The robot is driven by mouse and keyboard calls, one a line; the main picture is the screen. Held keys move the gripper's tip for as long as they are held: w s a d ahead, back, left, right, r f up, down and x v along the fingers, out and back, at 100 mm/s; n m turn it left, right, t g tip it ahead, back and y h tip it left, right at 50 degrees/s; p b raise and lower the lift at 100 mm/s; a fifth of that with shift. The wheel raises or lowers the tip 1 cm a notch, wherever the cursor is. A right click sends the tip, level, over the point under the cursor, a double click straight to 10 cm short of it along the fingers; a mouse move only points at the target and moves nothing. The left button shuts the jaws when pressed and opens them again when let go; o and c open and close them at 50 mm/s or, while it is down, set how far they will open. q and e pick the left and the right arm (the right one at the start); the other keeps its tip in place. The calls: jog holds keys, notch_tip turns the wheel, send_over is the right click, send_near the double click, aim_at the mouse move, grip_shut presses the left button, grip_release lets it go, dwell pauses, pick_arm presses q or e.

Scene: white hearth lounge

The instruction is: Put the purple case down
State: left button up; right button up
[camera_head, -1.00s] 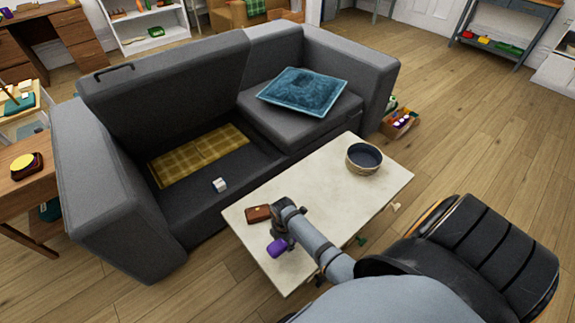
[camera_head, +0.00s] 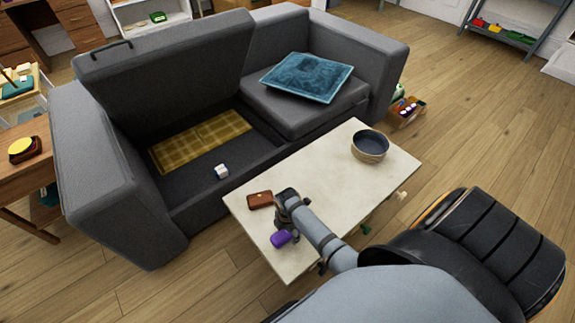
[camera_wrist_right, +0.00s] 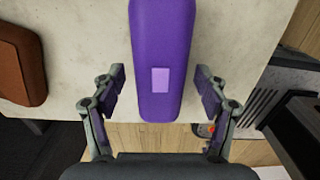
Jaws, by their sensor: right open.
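The purple case (camera_head: 281,238) lies on the pale table (camera_head: 330,173), close to its near left edge. My right gripper (camera_head: 287,222) is at the case, with its arm reaching in from the lower right. In the right wrist view the case (camera_wrist_right: 161,70) lies lengthwise between the two fingers of my right gripper (camera_wrist_right: 161,95). The fingers are open, with a gap on each side of the case. My left gripper is not in view.
A brown case (camera_head: 260,200) lies on the table just left of my gripper. A dark round bowl (camera_head: 369,147) stands at the table's far right. The grey sofa (camera_head: 110,190) stands behind, holding a yellow checked cloth (camera_head: 200,142), a small white object (camera_head: 221,171) and a blue cushion (camera_head: 306,76).

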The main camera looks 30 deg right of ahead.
notch_tip(320, 180, up, 12)
jog(key=p, duration=0.3)
jog(key=shift+r+p, duration=0.15)
jog(key=shift+p, duration=0.15)
